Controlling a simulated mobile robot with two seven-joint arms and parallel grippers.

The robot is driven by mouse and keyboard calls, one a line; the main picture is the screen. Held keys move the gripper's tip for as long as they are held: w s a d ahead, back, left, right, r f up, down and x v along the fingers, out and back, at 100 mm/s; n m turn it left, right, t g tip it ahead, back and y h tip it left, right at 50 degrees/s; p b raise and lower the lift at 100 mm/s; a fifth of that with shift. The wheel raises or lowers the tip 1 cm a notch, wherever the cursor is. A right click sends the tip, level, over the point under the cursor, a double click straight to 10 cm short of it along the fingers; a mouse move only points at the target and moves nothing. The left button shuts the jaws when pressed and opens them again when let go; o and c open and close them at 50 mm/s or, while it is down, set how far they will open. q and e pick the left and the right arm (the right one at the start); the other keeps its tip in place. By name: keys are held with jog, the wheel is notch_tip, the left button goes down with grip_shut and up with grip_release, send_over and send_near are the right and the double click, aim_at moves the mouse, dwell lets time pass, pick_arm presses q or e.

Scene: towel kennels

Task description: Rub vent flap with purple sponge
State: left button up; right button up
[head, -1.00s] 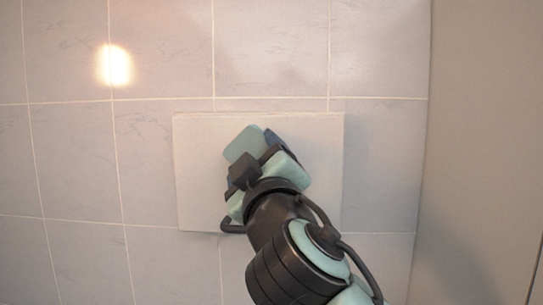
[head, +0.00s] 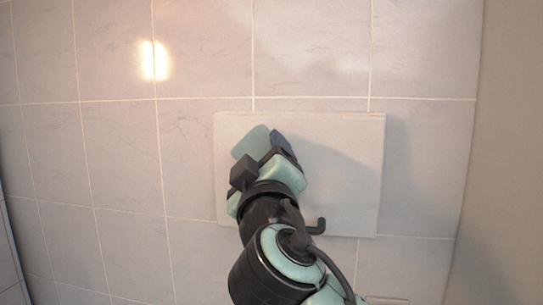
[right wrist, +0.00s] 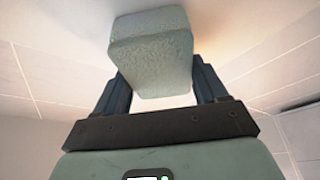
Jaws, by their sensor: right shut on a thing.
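The vent flap (head: 345,200) is a plain whitish rectangular panel on the tiled wall in the head view. My right gripper (head: 264,160) is in front of its left part, shut on a sponge (head: 250,142). The sponge looks pale green here, not purple, and lies over the flap's upper left area. In the right wrist view the sponge (right wrist: 152,55) is a rough block between the two dark fingers, its far end up at a pale surface. I cannot tell for certain whether it touches. My arm hides the flap's lower left part. My left gripper is not in view.
The tiled wall (head: 200,140) around the flap is flat and clear, with a bright light spot at upper left. A plain beige surface (head: 515,150) stands at the right.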

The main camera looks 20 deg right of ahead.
jog(key=shift+w+a+r+p, duration=0.1)
jog(key=shift+w+a+p, duration=0.45)
jog(key=shift+a, duration=0.45)
jog(key=shift+w+a+p, duration=0.35)
jog(key=shift+w+a, duration=0.35)
jog(key=shift+a, duration=0.3)
jog(key=shift+w+a, duration=0.4)
jog(key=shift+a, duration=0.05)
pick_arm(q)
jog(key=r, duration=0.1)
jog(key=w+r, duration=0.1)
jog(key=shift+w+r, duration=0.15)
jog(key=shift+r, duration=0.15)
pick_arm(e)
jog(key=shift+s, duration=0.15)
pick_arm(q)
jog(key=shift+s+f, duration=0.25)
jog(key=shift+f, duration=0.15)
pick_arm(e)
jog(key=shift+s+a, duration=0.55)
jog(key=shift+s, duration=0.3)
jog(key=shift+s+a, duration=0.55)
jog(key=shift+s, duration=0.25)
jog(key=shift+s+a, duration=0.55)
jog(key=shift+s, duration=0.3)
